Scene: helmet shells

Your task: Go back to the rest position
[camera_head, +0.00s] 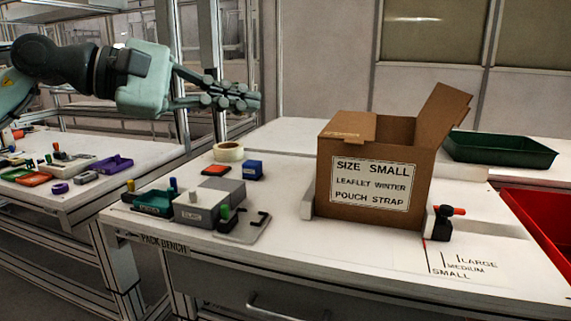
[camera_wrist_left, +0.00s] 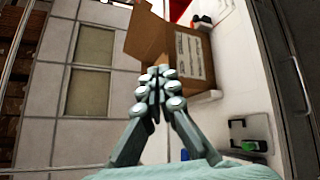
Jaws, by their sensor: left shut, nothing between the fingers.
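My left gripper (camera_head: 250,98) reaches in from the upper left in the head view, held in the air above the back of the pack bench, left of the cardboard box. It is shut and empty, and its closed fingers (camera_wrist_left: 158,84) also show in the left wrist view. The open cardboard box (camera_head: 330,170) stands upright on the bench with a label reading "SIZE SMALL, LEAFLET WINTER, POUCH STRAP". One flap stands up at its right. The gripper does not touch the box. What is inside the box is hidden. My right gripper is not in view.
The pack bench (camera_head: 290,255) holds a grey block (camera_head: 210,203), a tape roll (camera_head: 228,151), a blue block (camera_head: 253,169) and a black-and-red tool (camera_head: 441,222). A green tray (camera_head: 500,150) and a red bin (camera_head: 540,225) are at right. A second table (camera_head: 140,150) with small parts is at left.

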